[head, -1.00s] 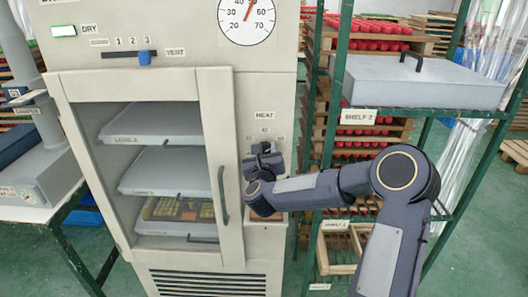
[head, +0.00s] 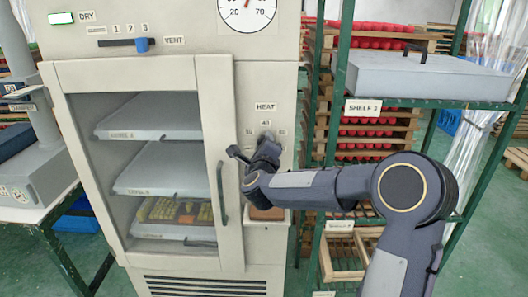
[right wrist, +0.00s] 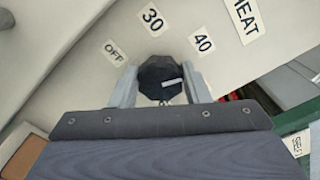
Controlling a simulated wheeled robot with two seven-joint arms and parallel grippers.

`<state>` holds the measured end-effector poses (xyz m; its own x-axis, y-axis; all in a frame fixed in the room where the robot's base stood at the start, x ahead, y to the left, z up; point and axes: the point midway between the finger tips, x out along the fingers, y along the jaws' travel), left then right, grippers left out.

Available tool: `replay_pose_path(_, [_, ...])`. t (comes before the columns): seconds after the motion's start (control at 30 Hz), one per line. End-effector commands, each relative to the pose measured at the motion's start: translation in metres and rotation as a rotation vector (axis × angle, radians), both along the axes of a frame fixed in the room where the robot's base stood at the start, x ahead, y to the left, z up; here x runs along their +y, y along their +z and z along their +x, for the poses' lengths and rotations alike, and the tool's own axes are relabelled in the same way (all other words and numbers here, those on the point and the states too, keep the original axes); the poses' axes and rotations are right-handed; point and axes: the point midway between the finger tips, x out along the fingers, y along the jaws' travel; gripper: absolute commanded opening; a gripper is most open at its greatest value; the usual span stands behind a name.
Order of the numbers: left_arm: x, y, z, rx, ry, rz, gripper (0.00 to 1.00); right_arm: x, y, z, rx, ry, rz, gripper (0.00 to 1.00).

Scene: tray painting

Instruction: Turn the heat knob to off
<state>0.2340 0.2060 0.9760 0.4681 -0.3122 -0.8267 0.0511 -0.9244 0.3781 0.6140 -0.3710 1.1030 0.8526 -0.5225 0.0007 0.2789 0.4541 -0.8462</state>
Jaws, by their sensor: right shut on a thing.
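The dark heat knob (right wrist: 158,72) sits on the cabinet front between my right gripper's (right wrist: 160,88) two fingers, which are shut on it. A short white mark shows on the right part of the knob's face, on the side of the "40" label (right wrist: 202,42). The "30" label (right wrist: 152,19) is above the knob and the "OFF" label (right wrist: 114,52) is to its upper left. In the head view, my right gripper (head: 264,150) is under the HEAT sign (head: 265,106) and mostly hides the knob. My left gripper is in neither view.
The cabinet door (head: 219,130) with its handle (head: 222,193) is just left of my right gripper. A slider (head: 142,45) is higher on the cabinet. A green shelf rack (head: 323,120) stands close on the right, with a grey covered tray (head: 430,75) on it.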

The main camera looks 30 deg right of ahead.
Motion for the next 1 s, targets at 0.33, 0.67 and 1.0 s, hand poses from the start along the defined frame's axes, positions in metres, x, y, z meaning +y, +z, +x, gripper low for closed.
replay_pose_path(0.33, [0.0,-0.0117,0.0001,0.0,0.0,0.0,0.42,0.002,-0.0025,0.0005,0.173,0.002,-0.282,0.19])
replay_pose_path(0.67, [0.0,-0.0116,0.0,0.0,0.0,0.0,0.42,0.0017,-0.0039,0.0006,0.338,0.001,-0.549,0.19])
replay_pose_path(1.0, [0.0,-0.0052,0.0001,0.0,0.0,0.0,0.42,0.0015,-0.0053,0.0003,0.507,0.002,-0.824,0.19])
